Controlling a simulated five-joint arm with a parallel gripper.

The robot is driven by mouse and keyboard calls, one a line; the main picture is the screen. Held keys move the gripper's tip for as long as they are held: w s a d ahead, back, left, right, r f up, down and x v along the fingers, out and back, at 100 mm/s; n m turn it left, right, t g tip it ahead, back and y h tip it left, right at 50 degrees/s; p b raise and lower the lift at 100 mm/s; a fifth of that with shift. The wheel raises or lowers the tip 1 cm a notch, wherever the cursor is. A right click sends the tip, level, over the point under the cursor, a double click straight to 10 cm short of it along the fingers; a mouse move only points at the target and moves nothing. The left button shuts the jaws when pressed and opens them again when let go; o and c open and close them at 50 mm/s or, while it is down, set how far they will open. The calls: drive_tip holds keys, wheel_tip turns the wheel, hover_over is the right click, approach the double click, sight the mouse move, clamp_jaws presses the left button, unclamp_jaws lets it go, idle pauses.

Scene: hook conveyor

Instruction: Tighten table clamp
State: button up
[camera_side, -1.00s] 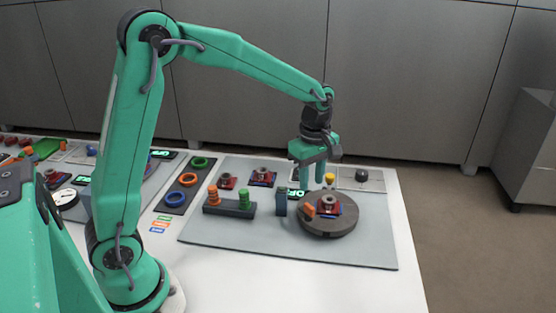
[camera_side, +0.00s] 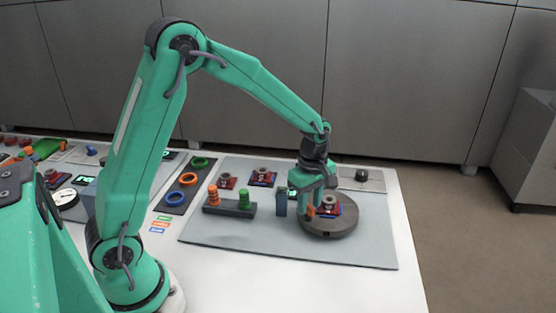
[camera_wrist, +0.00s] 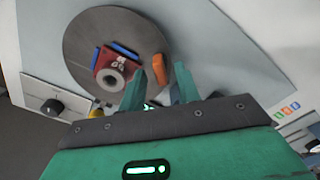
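A dark round table (camera_side: 343,226) stands on the grey mat and also fills the upper part of the wrist view (camera_wrist: 92,36). A red block with a grey ring on top (camera_side: 329,203) sits on it; it also shows in the wrist view (camera_wrist: 111,72), with a blue bar (camera_wrist: 125,50) along one side. An orange clamp piece (camera_wrist: 158,69) stands on the table near the block, apart from it. My gripper (camera_wrist: 161,80) is open, its two fingers spread and pointing down at the orange piece. In the side view my gripper (camera_side: 314,207) is low over the table and partly hides the piece.
Two more red parts (camera_side: 263,177) lie behind. A plate with a black knob (camera_side: 361,176) is at the back right. The mat's front is clear.

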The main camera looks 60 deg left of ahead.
drive_tip(key=shift+f, duration=0.2)
clamp_jaws()
